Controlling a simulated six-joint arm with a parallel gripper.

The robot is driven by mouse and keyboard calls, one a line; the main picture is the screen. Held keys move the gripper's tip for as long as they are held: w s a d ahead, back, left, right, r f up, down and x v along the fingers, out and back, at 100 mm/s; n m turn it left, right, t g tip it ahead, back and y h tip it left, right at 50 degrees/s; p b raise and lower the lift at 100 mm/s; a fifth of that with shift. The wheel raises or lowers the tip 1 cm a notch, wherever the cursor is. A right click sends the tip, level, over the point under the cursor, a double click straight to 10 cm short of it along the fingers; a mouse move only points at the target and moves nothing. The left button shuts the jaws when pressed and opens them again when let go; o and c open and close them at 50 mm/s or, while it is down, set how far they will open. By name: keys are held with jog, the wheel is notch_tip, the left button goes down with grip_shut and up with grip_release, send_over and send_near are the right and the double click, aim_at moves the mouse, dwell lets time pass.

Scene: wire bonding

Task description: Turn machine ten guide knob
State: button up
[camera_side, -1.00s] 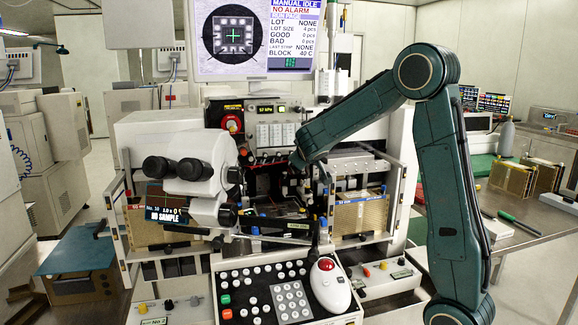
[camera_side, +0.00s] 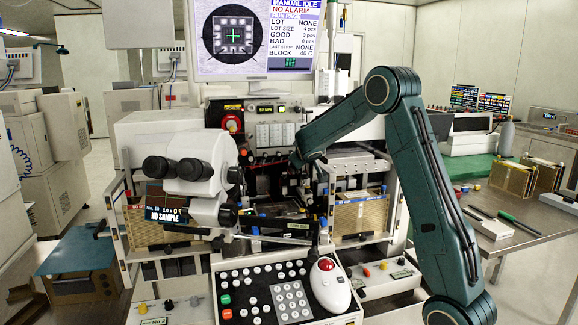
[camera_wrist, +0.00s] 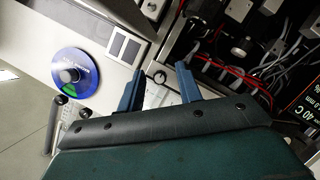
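In the wrist view my gripper (camera_wrist: 159,70) has its two blue fingers apart with nothing held between them. A small round dark knob with a pale rim (camera_wrist: 160,77) shows in the gap between the fingers, on the machine's panel; I cannot tell whether the fingers touch it. A blue disc with a grey round knob (camera_wrist: 68,76) at its middle lies left of the fingers. I cannot tell which is the guide knob.
Red and grey wires (camera_wrist: 225,70) run right of the fingers. The microscope (camera_side: 195,175) stands left of my arm in the side view. The keypad (camera_side: 262,290) and the white mouse with a red ball (camera_side: 330,285) are below. A table (camera_side: 530,240) is at right.

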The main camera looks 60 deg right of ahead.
grip_shut()
jog(key=shift+m, duration=0.3)
jog(key=shift+s+d+r+m+t+y, duration=0.1)
jog(key=shift+m+t+y, duration=0.3)
jog(key=shift+m+y, duration=0.4)
jog(key=m+t+y, duration=0.1)
jog(key=m, duration=0.1)
jog(key=shift+m, duration=0.3)
jog(key=m, duration=0.1)
jog(key=m+t+y, duration=0.1)
jog(key=m, duration=0.1)
jog(key=shift+s+d+t+y, duration=0.1)
jog(key=shift+d+t+y, duration=0.05)
jog(key=shift+t+y, duration=0.15)
jog(key=shift+m+t+y, duration=0.5)
jog(key=shift+m+t, duration=0.3)
jog(key=shift+m, duration=0.5)
